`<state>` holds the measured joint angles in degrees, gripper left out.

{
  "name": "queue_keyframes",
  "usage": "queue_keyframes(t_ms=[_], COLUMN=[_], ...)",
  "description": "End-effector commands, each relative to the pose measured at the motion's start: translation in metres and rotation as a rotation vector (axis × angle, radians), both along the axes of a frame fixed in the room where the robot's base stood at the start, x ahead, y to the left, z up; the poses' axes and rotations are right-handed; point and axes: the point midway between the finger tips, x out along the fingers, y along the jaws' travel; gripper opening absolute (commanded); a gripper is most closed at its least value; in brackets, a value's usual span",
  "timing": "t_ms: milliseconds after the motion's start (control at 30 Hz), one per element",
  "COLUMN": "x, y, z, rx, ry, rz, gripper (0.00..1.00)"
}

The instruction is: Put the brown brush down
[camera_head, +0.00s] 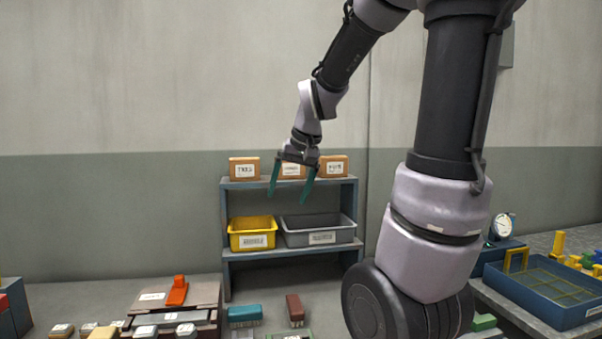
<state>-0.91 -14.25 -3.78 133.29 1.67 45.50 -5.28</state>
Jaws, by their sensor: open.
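A brown brush (295,307), with pale bristles at its lower end, rests at the bottom centre of the head view. It appears to stand on the grey surface, apart from my gripper. My gripper (289,198) hangs well above it, in front of the shelf in the picture. Its two teal fingers are spread and nothing is between them. A teal brush (244,314) rests to the left of the brown one.
A blue-grey shelf (290,248) holds small labelled boxes (244,168), a yellow bin (252,233) and a grey bin (318,230). An orange-handled object (177,290) stands at left among labelled blocks. A blue tray (545,292) and a dial gauge (503,225) are at right.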

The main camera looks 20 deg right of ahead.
Motion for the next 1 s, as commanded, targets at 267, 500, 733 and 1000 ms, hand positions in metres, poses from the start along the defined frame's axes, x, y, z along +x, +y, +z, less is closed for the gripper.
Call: queue_keyframes(t_ms=[267,500,733,1000], x=[-0.081,-0.121,-0.128,-0.127], y=[0.016,0.022,0.024,0.024], z=[0.051,0.062,0.063,0.063], rx=[0.035,0.049,0.052,0.051], ry=[-0.138,-0.199,-0.207,-0.207], rz=[-0.026,-0.04,-0.044,-0.043], gripper=[0.87,0.87,0.87,0.87])
